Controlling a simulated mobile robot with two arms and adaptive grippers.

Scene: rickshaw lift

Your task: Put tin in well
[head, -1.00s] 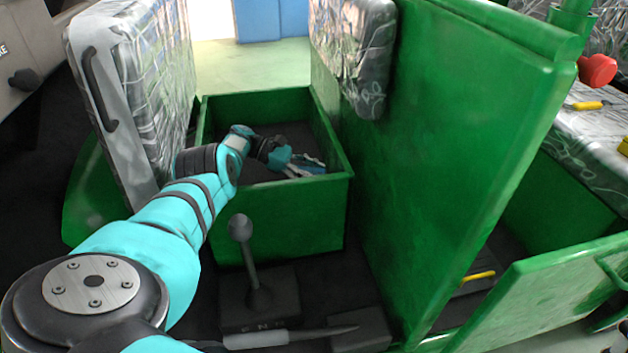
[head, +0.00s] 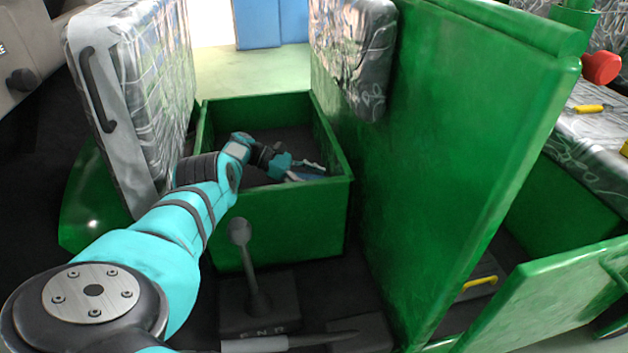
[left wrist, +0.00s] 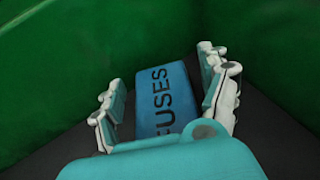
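The well is an open green box (head: 280,222) with a dark floor, in the middle of the head view. My left arm reaches over its left side, and my left gripper (head: 308,170) is low inside, near the right wall. The tin is blue with "FUSES" in dark letters (left wrist: 163,98). In the left wrist view it lies on the dark floor by a corner of green walls. The fingers of my left gripper (left wrist: 168,102) stand spread on both sides of it, with small gaps visible. In the head view the gripper mostly hides the tin. My right gripper is not in view.
A tall green partition (head: 450,150) stands right of the box. A padded seat cushion (head: 135,100) stands on edge at the left. A gear lever (head: 243,250) rises in front of the box. A screwdriver-like tool (head: 285,342) lies at the front.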

